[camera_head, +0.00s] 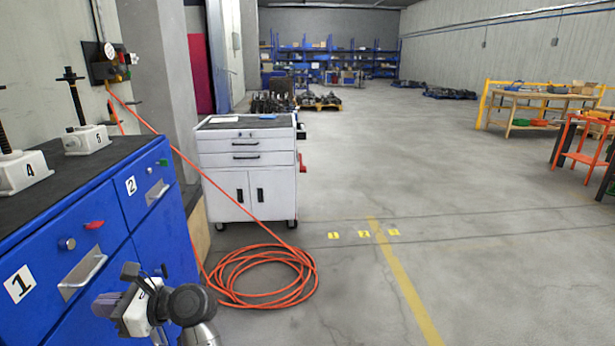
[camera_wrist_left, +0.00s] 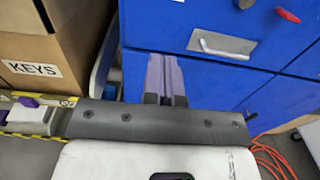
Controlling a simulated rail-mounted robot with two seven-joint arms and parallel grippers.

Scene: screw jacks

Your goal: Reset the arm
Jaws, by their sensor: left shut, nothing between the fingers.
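My left gripper (camera_head: 104,305) is low at the left in the head view, in front of the blue cabinet (camera_head: 55,240) and below the drawer handle (camera_head: 82,276) beside label 1. In the left wrist view the purple-grey fingers (camera_wrist_left: 165,76) are together with nothing between them. They point towards the blue cabinet front (camera_wrist_left: 165,25), below and left of a silver handle (camera_wrist_left: 222,46). My right gripper is in neither view.
Two screw jacks (camera_head: 22,170) (camera_head: 86,139) stand on the cabinet's dark top. A cardboard box labelled KEYS (camera_wrist_left: 60,42) is left of the fingers in the wrist view. An orange hose (camera_head: 262,274) lies coiled near a white tool cart (camera_head: 245,165). The floor right of it is open.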

